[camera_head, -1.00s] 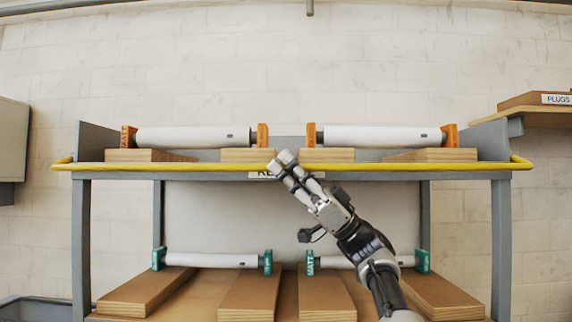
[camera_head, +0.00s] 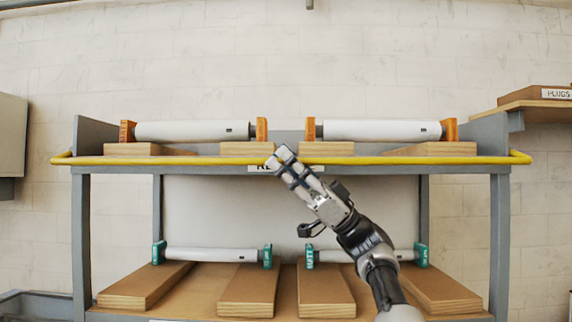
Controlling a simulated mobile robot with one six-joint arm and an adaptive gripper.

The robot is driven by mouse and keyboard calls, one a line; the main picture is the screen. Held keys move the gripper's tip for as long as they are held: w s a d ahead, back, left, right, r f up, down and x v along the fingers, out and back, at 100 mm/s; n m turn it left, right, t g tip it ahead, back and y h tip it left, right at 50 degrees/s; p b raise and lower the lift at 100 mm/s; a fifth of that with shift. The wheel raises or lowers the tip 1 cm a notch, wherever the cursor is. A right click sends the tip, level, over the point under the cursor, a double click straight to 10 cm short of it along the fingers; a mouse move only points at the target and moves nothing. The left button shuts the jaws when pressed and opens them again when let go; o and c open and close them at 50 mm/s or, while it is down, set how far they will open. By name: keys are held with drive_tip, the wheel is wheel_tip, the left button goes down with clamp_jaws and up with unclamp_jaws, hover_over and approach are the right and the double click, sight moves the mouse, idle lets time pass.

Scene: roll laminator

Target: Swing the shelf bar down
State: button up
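The shelf bar (camera_head: 400,160) is a long yellow rail across the front of the upper shelf. It is bent back at both ends and lies level at the shelf's front edge. My gripper (camera_head: 280,158) reaches up from the lower right, and its fingertips overlap the bar a little left of its middle. The two fingers look close together. I cannot tell whether the bar is between them, or whether they touch it.
Behind the bar, white rolls (camera_head: 192,131) with orange end blocks rest on wooden supports (camera_head: 248,148). Rolls with green ends (camera_head: 212,255) lie on the lower shelf. A white label (camera_head: 258,168), partly hidden by my gripper, is under the bar. A side shelf (camera_head: 535,108) holds a box.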

drive_tip(key=shift+d, duration=0.1)
drive_tip(key=v, duration=1.2)
drive_tip(key=s+a+f+m+t+h, duration=0.3)
drive_tip(key=a+m+t+h, duration=0.35)
drive_tip(key=a+m, duration=0.45)
drive_tip(key=s+a+f+m+t+h+b, duration=0.1)
drive_tip(key=s+a+f+m+t+h, duration=0.1)
drive_tip(key=s+f+m+h, duration=0.6)
drive_tip(key=s+d+f+m+h, duration=0.1)
drive_tip(key=s+d+f+h, duration=0.3)
drive_tip(key=s+d+f, duration=0.2)
drive_tip(key=s+d+f+m+h, duration=0.1)
drive_tip(key=s+d+f+h, duration=0.3)
drive_tip(key=s+f, duration=0.7)
drive_tip(key=s+d+f+m+h+b, duration=0.1)
drive_tip(key=s+d+f+h, duration=0.3)
drive_tip(key=s+d+f, duration=0.4)
wheel_tip(320, 180, down, 6)
drive_tip(key=shift+s+r+m, duration=0.15)
drive_tip(key=shift+s+m, duration=0.45)
drive_tip(key=shift+s, duration=0.1)
